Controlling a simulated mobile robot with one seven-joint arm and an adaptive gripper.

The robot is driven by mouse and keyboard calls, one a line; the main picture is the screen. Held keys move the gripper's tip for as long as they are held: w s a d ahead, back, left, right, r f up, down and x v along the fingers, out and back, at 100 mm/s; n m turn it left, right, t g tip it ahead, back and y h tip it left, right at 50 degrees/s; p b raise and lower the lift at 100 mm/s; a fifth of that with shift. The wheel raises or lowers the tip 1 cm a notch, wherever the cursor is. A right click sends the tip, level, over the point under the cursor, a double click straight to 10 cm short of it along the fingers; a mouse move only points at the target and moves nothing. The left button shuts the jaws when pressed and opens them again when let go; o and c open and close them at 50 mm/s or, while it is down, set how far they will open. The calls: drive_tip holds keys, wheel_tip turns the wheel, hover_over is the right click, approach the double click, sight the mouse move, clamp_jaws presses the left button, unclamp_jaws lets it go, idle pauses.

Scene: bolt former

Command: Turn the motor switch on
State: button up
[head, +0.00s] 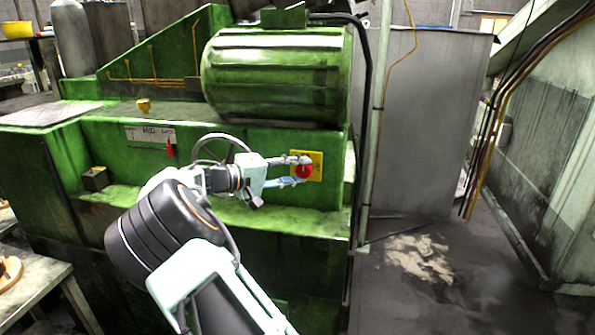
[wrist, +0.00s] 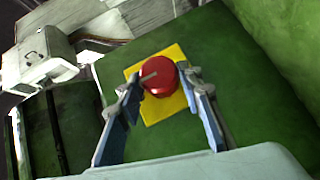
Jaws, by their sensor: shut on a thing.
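The motor switch is a red round knob (head: 304,171) on a yellow square plate (head: 317,160), fixed to the front of the green machine. In the wrist view, the red knob (wrist: 158,76) has a small grey bar on its face, and the yellow plate (wrist: 150,108) shows around it. My gripper (head: 298,171) reaches the knob from the left. In the wrist view, my gripper (wrist: 158,85) has one blue-padded finger on each side of the knob, shut on it. The fingers hide part of the plate's sides.
The green machine (head: 180,195) carries a large ribbed motor (head: 280,75) above the switch. A handwheel (head: 222,148) and a small red-handled lever (head: 169,150) are left of the switch. A grey panel (head: 430,110) stands at right, with open floor in front.

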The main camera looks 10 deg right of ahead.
drive_tip(key=o, duration=1.2)
drive_tip(key=shift+c, duration=0.2)
drive_tip(key=v, duration=1.2)
drive_tip(key=shift+d, duration=0.1)
